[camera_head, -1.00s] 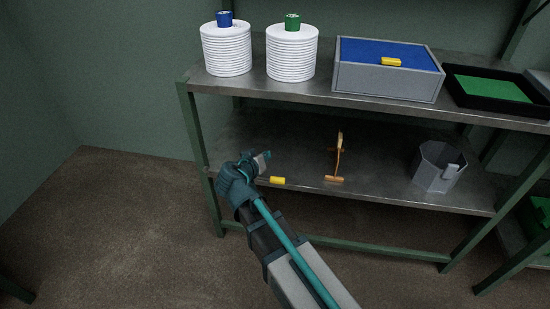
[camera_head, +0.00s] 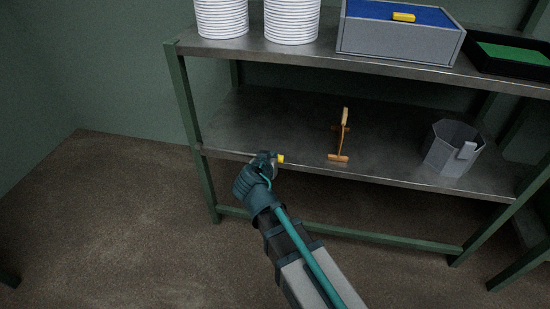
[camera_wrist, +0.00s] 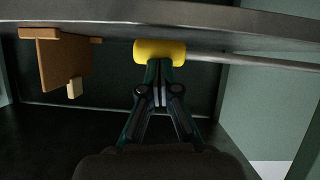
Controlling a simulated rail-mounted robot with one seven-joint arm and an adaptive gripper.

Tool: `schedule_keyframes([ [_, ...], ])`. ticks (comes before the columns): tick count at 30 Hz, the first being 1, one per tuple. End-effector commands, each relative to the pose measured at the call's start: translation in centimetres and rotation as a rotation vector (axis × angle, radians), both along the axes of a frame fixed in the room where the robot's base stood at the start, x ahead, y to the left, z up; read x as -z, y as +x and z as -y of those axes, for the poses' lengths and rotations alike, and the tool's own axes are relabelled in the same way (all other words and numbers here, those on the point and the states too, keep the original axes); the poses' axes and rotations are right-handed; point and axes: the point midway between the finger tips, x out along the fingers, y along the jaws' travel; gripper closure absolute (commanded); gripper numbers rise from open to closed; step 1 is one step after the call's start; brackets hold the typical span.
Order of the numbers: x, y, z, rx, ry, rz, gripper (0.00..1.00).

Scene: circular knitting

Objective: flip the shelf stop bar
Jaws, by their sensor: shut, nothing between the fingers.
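A yellow cylindrical piece (camera_head: 281,158) sits at the front edge of the lower shelf (camera_head: 385,174), partly hidden by my gripper. In the wrist view the yellow piece (camera_wrist: 160,52) is right at my fingertips, and a thin grey bar (camera_wrist: 270,62) runs from it to the right along the shelf edge. My gripper (camera_head: 272,157) is just left of the yellow piece in the head view. In the wrist view my gripper (camera_wrist: 158,72) has its fingers together, with the tips against or very near the yellow piece. Whether they touch is unclear.
An orange stand (camera_head: 341,135) is on the lower shelf to the right of my gripper, with a grey octagonal container (camera_head: 452,148) farther right. White spools (camera_head: 221,17), a blue-topped grey box (camera_head: 400,40) and a black tray (camera_head: 512,56) stand on the upper shelf.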

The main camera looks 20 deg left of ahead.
Motion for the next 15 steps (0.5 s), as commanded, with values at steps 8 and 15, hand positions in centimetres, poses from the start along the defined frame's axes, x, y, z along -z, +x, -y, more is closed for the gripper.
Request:
schedule_keyframes([
  [8, 0.2, 0.0, 0.1, 0.003, -0.002, -0.004, 1.00],
  [15, -1.1, -0.3, 0.3, 0.005, 0.000, -0.002, 1.00],
])
